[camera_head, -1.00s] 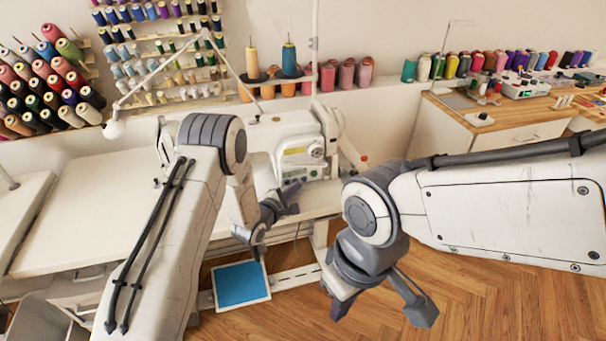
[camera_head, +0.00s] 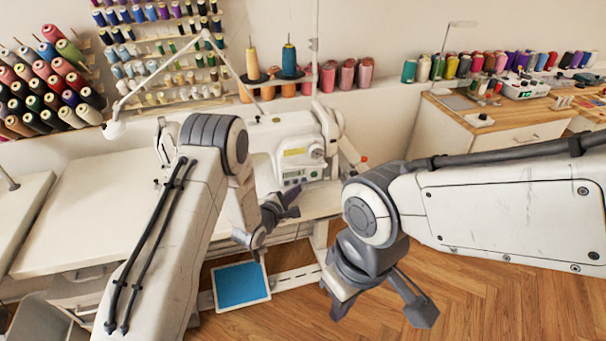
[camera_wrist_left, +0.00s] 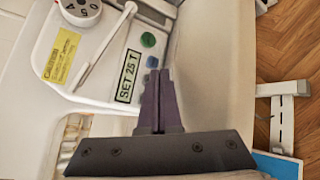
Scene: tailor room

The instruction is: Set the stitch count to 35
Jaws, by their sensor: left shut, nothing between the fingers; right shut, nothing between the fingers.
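The white sewing machine (camera_head: 265,137) stands on the table with a panel on its front. A green button (camera_wrist_left: 147,40) and a blue button (camera_wrist_left: 152,62) sit beside the display. My left gripper (camera_head: 290,200) is shut and empty in front of the panel. In the left wrist view its fingertips (camera_wrist_left: 159,72) appear close to the blue button; contact cannot be told. My right gripper (camera_head: 342,306) is shut and empty, above the floor, away from the machine.
A white dial (camera_wrist_left: 80,10) and a yellow label (camera_wrist_left: 62,55) are on the machine near the display. Thread spools (camera_head: 288,60) stand above the machine. A blue-topped panel (camera_head: 241,284) lies below the table. The wooden floor (camera_head: 480,280) at right is open.

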